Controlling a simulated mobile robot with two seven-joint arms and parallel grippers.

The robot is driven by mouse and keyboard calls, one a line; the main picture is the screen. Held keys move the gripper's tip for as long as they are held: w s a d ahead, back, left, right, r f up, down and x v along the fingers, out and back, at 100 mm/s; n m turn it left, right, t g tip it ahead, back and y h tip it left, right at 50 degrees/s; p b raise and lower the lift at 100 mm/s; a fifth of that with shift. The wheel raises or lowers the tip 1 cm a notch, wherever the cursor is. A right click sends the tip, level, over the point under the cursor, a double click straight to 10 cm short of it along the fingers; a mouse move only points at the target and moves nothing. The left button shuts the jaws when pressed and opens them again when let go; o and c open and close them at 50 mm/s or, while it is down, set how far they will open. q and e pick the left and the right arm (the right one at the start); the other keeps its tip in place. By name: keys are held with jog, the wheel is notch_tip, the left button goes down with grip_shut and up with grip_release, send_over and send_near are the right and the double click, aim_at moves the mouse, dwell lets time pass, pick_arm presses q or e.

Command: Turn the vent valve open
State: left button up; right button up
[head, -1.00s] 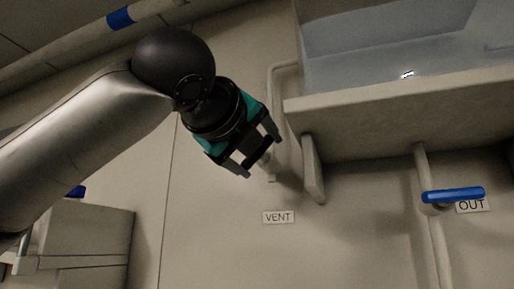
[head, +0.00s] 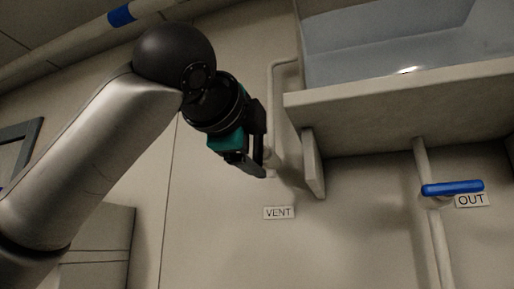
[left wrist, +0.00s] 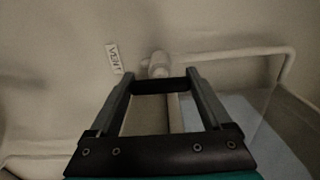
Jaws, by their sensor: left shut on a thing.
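The vent valve's pale body (left wrist: 158,60) sits on the wall at the end of a thin pipe in the left wrist view. In the head view a pale part of it (head: 273,160) shows just beside my fingers. My left gripper (head: 262,168) reaches it from the left. In the left wrist view my left gripper (left wrist: 160,86) has its fingers on both ends of a dark bar (left wrist: 160,87), which looks like the valve's handle, just in front of the valve body. The handle is hidden in the head view. The VENT label (head: 279,212) is on the wall below. My right gripper is out of view.
A pale tank (head: 400,100) with water juts out at the upper right, with a bracket (head: 313,165) close to the right of my gripper. A blue OUT handle (head: 453,188) lies further right. The wall below the VENT label is clear.

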pick_arm(q)
jog(key=shift+n, duration=0.3)
jog(key=o, duration=1.2)
jog(key=shift+c, duration=0.2)
jog(key=shift+s+a, duration=0.15)
jog(key=shift+s, duration=0.35)
jog(key=b+v, duration=0.4)
jog(key=v, duration=1)
jog(key=shift+s, duration=0.1)
